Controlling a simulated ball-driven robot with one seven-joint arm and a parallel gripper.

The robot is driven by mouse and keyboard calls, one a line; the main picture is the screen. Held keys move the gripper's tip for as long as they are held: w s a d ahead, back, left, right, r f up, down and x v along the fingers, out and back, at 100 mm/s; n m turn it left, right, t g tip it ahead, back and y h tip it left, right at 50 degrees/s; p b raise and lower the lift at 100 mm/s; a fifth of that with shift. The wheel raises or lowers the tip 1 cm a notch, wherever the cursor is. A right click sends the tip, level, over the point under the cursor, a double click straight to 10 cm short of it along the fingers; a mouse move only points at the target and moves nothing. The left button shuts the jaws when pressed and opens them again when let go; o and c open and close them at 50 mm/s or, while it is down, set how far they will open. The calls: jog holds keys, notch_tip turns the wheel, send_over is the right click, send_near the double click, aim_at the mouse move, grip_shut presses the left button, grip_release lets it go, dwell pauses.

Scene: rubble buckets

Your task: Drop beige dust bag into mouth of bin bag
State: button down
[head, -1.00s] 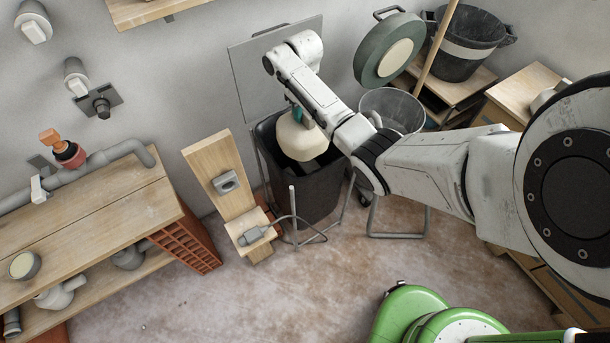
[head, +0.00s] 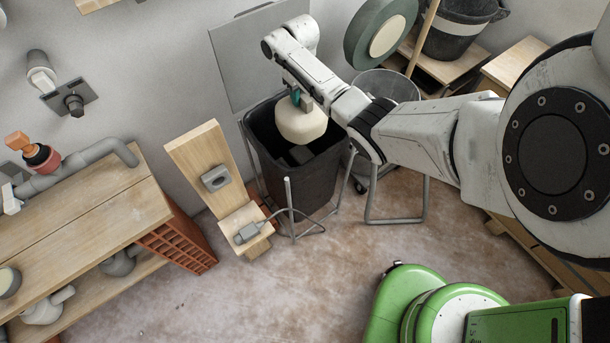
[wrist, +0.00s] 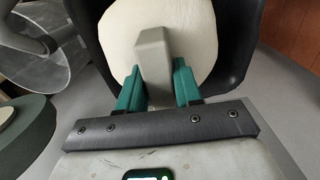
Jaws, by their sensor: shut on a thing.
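The beige dust bag (head: 301,124) is a rounded pale bag hanging under my gripper (head: 300,98) in the head view. My gripper's green fingers (wrist: 159,88) are shut on the grey tab (wrist: 153,62) at the bag's top in the wrist view. The black bin bag (head: 300,184) hangs in a metal stand with its mouth open. The dust bag is over the mouth, and whether its lower end is below the rim I cannot tell. In the wrist view the bin bag's dark rim (wrist: 232,50) shows around the pale bag (wrist: 118,40).
A grey lid panel (head: 262,60) stands behind the bin. A wooden post with a socket (head: 215,178) and cable stands close at left. A wooden bench (head: 95,215) with pipes is further left. Open floor (head: 270,290) lies in front.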

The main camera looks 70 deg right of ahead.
jog(key=shift+f+b, duration=0.3)
jog(key=shift+f, duration=0.3)
jog(key=c, duration=0.7)
grip_release()
notch_tip(320, 180, up, 11)
jog(key=shift+f, duration=0.1)
